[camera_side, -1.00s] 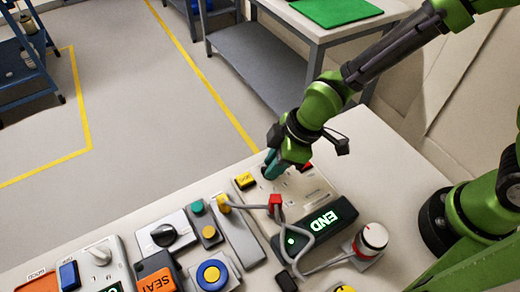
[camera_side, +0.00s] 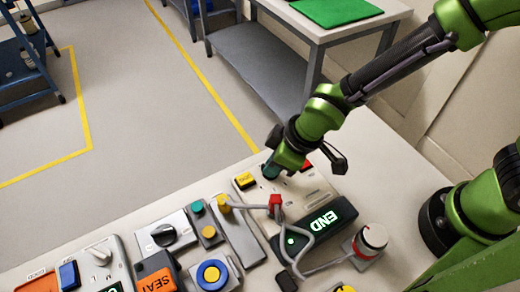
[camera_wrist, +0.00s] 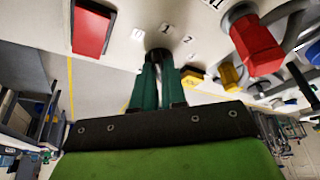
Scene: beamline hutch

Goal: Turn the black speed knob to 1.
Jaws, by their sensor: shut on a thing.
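The black speed knob (camera_wrist: 158,54) shows in the wrist view between the tips of my gripper (camera_wrist: 158,66). It sits on a pale panel (camera_wrist: 125,35) with marks 0, 1 and 2 printed around it. The green fingers are shut on the knob, and they hide most of it, so I cannot read where it points. In the side view my gripper (camera_side: 271,168) is tilted and reaches down to the panel's far part, just right of a yellow button (camera_side: 244,180). The knob is hidden there.
A red button (camera_wrist: 91,30) is beside the knob on the panel.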

